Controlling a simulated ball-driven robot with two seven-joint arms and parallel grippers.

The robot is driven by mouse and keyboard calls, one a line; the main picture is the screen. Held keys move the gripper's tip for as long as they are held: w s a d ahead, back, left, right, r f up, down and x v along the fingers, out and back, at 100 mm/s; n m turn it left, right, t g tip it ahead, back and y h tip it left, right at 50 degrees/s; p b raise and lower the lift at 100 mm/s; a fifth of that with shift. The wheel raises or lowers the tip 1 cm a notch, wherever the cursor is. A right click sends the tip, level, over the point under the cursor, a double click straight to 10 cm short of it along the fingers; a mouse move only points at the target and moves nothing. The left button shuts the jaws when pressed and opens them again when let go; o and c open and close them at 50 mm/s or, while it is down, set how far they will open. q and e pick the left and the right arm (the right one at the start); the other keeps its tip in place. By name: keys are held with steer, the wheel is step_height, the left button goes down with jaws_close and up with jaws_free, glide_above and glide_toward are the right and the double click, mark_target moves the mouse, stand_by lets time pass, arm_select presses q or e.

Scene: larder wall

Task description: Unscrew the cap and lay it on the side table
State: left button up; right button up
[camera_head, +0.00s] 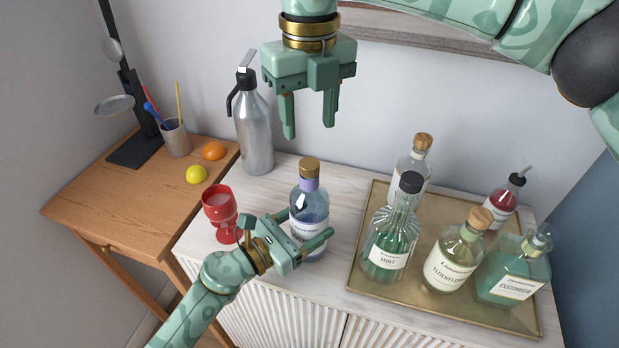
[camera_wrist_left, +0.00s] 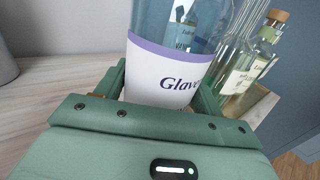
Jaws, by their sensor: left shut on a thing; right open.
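A blue glass bottle (camera_head: 311,205) with a white label and a gold-brown cap (camera_head: 309,168) stands upright on the pale cabinet top. My left gripper (camera_head: 304,229) is shut on the bottle at its label; the label also shows between the fingers in the left wrist view (camera_wrist_left: 160,75). My right gripper (camera_head: 309,117) is open and empty, pointing down above the cap, with a gap between its fingertips and the cap. The cap is on the bottle's neck. The wooden side table (camera_head: 120,205) stands at the left.
A brass tray (camera_head: 362,262) with several bottles is at the right. A silver siphon (camera_head: 254,125) stands behind the bottle and a red goblet (camera_head: 221,212) beside my left gripper. The side table bears an orange (camera_head: 214,151), a lemon (camera_head: 197,175) and a pencil cup (camera_head: 176,139); its front left is clear.

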mark_target(309, 163)
steer(key=shift+s+a+f, duration=0.1)
steer(key=shift+a+f, duration=0.1)
steer(key=m, duration=0.4)
steer(key=shift+m, duration=0.3)
steer(key=m, duration=0.5)
steer(key=shift+r+m, duration=0.1)
steer(key=shift+m, duration=0.3)
steer(key=m, duration=0.6)
steer(key=shift+d+r, duration=0.1)
steer(key=shift+r, duration=0.05)
steer(key=m, duration=0.5)
steer(key=shift+d, duration=0.1)
steer(key=shift+m, duration=0.4)
step_height(309, 163, down, 8)
